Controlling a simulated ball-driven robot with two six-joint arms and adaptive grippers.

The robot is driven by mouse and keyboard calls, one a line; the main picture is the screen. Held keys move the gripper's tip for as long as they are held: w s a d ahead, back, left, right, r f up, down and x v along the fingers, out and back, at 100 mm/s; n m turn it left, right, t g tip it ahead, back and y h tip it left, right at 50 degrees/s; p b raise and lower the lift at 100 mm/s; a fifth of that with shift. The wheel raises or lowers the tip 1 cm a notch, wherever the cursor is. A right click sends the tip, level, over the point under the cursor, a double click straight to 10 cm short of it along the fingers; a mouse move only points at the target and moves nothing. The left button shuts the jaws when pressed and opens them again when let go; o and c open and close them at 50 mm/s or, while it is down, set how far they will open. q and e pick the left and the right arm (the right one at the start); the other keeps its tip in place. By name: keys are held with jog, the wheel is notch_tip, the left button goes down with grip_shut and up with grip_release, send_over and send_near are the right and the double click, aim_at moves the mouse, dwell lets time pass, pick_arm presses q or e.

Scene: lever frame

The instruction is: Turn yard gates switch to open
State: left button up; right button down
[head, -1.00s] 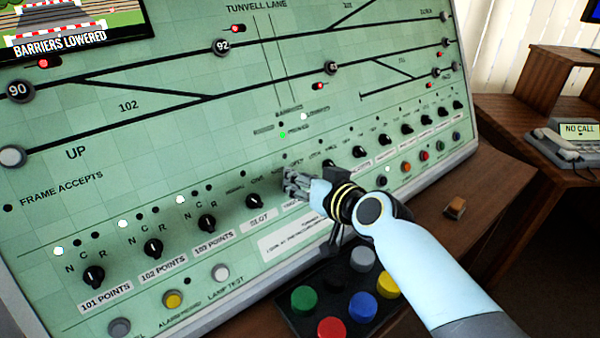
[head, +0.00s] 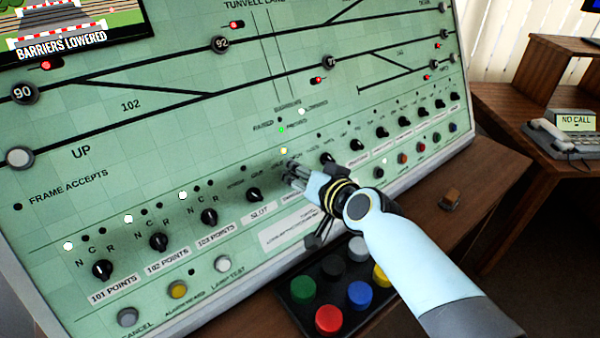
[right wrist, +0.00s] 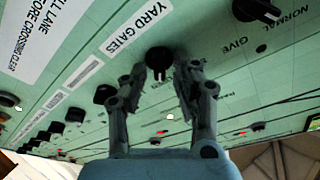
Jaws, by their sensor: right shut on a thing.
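The yard gates switch is a round black knob (right wrist: 159,60) beside a white "YARD GATES" label (right wrist: 134,31) in the right wrist view. My right gripper (right wrist: 162,78) has its two fingers on either side of the knob and is shut on it. In the head view the same gripper (head: 291,178) reaches the panel from the right, and its fingers hide the knob. A small yellowish lamp (head: 284,151) glows just above the fingers. My left gripper is in neither view.
The green panel (head: 130,130) carries a row of black knobs, including the slot knob (head: 254,195) left of my gripper. A black box with coloured buttons (head: 328,320) sits below my arm. A telephone (head: 562,138) stands at the right.

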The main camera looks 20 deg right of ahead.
jog(key=c, duration=1.4)
grip_release()
jog(key=shift+o, duration=0.2)
jog(key=shift+s, duration=0.1)
jog(key=v, duration=1.2)
